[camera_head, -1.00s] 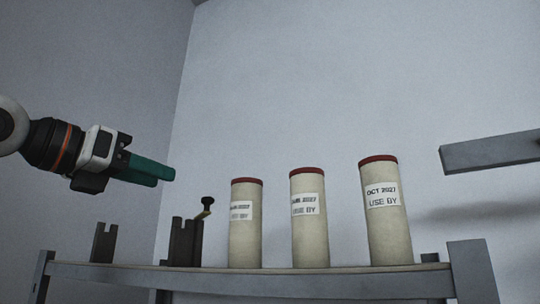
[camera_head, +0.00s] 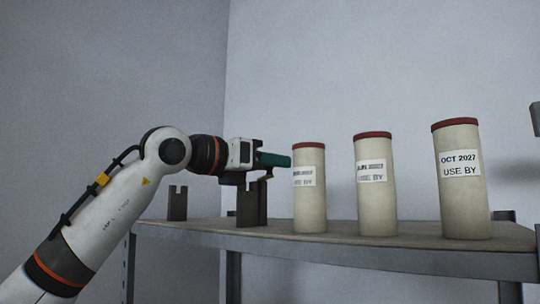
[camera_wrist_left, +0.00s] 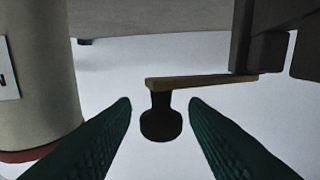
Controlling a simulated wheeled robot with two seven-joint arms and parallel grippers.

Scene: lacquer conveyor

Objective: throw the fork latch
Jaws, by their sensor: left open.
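The fork latch shows in the left wrist view as a brass-coloured arm (camera_wrist_left: 200,82) with a dark round-ended knob (camera_wrist_left: 161,120), reaching out from a dark upright block (camera_wrist_left: 262,45). In the head view the dark forked block (camera_head: 251,205) stands on the shelf, and my gripper covers most of the knob and arm. My left gripper (camera_head: 275,160) has green fingers and is at the latch, just above the block. In the left wrist view the open fingers (camera_wrist_left: 160,112) stand on either side of the knob, with a gap to each. My right gripper is not in view.
Three cream canisters with red lids stand on the shelf (camera_head: 390,252): a left one (camera_head: 310,208), a middle one (camera_head: 376,205) and a right one (camera_head: 463,205). The left canister is close to my fingers. A second notched dark block (camera_head: 177,203) stands further left.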

